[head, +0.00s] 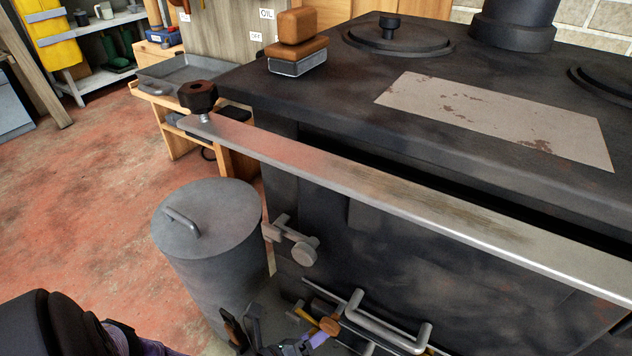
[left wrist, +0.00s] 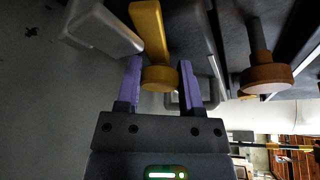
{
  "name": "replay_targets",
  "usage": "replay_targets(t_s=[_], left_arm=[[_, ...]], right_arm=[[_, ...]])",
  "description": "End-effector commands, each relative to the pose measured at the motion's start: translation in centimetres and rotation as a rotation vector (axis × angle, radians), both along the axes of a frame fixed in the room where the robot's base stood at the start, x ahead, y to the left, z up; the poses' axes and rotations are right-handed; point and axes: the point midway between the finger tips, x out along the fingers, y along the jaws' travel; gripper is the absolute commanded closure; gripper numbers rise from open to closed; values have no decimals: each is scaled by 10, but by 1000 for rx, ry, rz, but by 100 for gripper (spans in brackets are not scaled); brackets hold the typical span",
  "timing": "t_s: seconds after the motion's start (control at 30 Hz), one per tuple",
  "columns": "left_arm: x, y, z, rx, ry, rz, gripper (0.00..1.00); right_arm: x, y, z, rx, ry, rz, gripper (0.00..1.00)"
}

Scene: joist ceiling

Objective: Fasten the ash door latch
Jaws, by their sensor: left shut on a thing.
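A yellow latch lever with a round knob (left wrist: 158,42) stands between the purple fingers of my left gripper (left wrist: 161,82) in the left wrist view. The fingers are shut on its knob end. In the head view, part of the yellow lever (head: 304,314) shows low on the dark stove front, with my left gripper (head: 308,341) at the bottom edge, partly cut off. Whether the latch is engaged is hidden. My right gripper is not in view.
A wooden knob (left wrist: 267,78) sits to the right of the lever. A steel handle (head: 400,338) and a grey upper latch (head: 298,248) stick out of the stove front. A lidded grey bin (head: 205,235) stands close at left. A long metal rail (head: 400,190) runs above.

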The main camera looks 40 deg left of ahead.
Motion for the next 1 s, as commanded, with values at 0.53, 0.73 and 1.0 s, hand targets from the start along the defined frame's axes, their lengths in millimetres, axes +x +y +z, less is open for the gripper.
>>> replay_targets(t_s=[0.53,0.73,1.0], left_arm=[[0,1,-2,-320,-74,1,100],[0,1,-2,-360,-85,3,100],[0,1,-2,-373,-87,4,100]], right_arm=[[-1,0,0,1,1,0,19],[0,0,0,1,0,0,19],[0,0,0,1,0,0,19]])
